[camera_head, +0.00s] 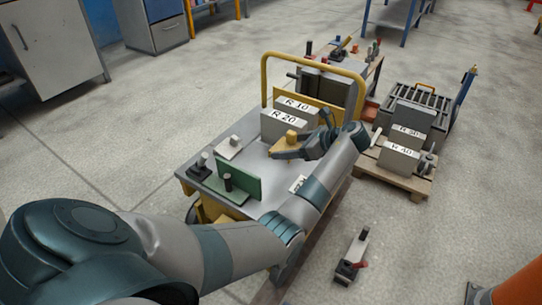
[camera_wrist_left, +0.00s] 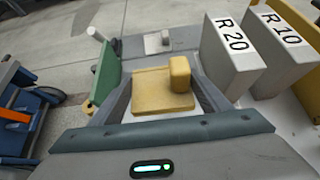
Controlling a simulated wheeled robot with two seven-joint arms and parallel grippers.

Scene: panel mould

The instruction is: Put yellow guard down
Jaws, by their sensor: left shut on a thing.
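The yellow guard (camera_head: 288,140) is a flat yellow plate with an upright block on it. My left gripper (camera_head: 283,150) is shut on it, over the grey top of the cart (camera_head: 258,165). In the left wrist view the guard (camera_wrist_left: 158,93) sits between the two dark fingers of the gripper (camera_wrist_left: 162,104). I cannot tell whether its underside touches the cart top. My right gripper is not in view.
Grey blocks R 20 (camera_head: 283,125) and R 10 (camera_head: 303,108) stand just behind the guard. A green plate (camera_head: 238,177) and a grey-white piece (camera_head: 229,147) are on the cart's left. A pallet (camera_head: 394,176) with R 30 and R 40 stands right. A clamp (camera_head: 353,257) lies on the floor.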

